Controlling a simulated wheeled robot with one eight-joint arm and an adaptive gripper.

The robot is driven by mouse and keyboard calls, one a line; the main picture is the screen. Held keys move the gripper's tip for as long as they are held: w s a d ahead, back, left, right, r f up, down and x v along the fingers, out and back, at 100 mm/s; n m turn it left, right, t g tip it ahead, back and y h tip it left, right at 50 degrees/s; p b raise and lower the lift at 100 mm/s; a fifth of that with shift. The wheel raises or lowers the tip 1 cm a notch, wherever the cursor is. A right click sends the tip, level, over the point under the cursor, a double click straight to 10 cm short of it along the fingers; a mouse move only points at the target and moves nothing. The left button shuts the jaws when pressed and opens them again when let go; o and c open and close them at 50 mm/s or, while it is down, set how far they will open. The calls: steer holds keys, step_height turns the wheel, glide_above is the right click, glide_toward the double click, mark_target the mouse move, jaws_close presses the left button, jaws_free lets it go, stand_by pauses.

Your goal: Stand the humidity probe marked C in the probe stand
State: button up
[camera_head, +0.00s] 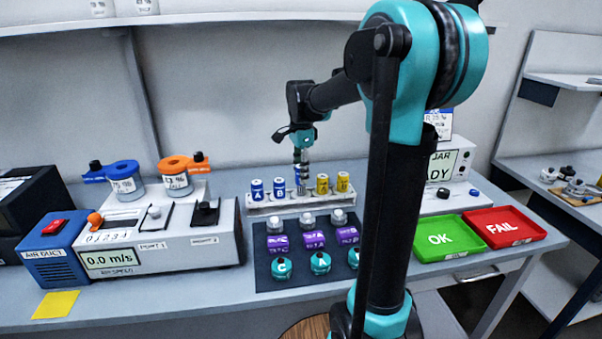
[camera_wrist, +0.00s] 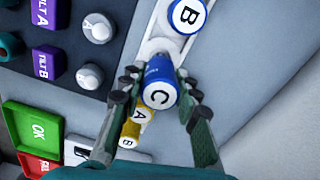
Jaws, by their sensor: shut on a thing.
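The blue humidity probe marked C (camera_wrist: 158,88) is upright between the fingers of my gripper (camera_wrist: 152,97), which is shut on it. In the head view my gripper (camera_head: 301,160) is over the middle of the white probe stand (camera_head: 262,206), with a little of the blue probe (camera_head: 298,178) showing below it. The probe is in line with the stand's row, between the blue probe B (camera_head: 280,189) and a yellow probe (camera_head: 322,184). Whether its foot is fully down in a hole is hidden. Blue probe A (camera_head: 257,190) stands at the stand's left end.
A dark mat (camera_head: 268,260) in front of the stand holds grey-white, purple and teal sensors. An air-speed unit (camera_head: 180,240) stands left. Green OK (camera_head: 447,238) and red FAIL (camera_head: 505,227) trays lie right. Neighbouring probes stand close on both sides of C.

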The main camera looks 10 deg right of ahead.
steer(key=shift+f, duration=2)
stand_by(3.4)
steer(key=o, duration=1.5)
steer(key=shift+r, duration=0.1)
steer(key=shift+r, duration=3.9)
